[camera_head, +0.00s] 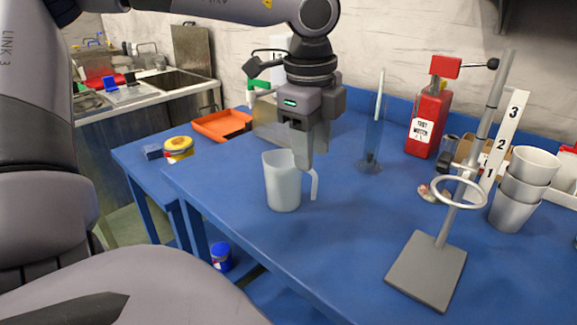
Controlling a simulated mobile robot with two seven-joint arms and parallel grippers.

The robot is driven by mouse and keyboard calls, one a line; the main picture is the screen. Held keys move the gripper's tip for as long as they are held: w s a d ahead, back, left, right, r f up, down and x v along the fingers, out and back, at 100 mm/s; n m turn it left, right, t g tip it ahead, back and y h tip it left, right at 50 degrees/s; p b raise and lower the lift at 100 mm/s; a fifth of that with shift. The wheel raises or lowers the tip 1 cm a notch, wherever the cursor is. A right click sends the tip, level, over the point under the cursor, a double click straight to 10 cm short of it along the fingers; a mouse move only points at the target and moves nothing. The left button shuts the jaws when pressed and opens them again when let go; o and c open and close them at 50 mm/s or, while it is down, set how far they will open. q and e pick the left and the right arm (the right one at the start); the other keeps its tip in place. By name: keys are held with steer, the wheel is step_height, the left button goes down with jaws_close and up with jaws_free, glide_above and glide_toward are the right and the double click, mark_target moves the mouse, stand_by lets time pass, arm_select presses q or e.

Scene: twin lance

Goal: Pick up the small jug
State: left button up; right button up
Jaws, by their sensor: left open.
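The small jug (283,187) is a pale, translucent white jug that stands upright on the blue table (350,225). Its handle is on its right side. My left gripper (305,160) points down just above and behind the jug's rim, near the handle side. Its fingers overlap the upper right of the jug in the picture, and I cannot tell whether they touch it. The gripper is open and does not hold the jug. My right gripper is not in view.
A ring stand (428,268) stands to the right, with stacked grey cups (521,190) beside it. A tall glass cylinder (373,135) and a red bottle (428,120) stand behind. An orange tray (222,124) lies at the back left. The table's front middle is clear.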

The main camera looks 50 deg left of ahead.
mark_target(314, 171)
arm_select(q)
steer(key=f, duration=0.4)
steer(key=shift+w+f, duration=0.1)
steer(key=shift+w, duration=0.2)
jaws_close()
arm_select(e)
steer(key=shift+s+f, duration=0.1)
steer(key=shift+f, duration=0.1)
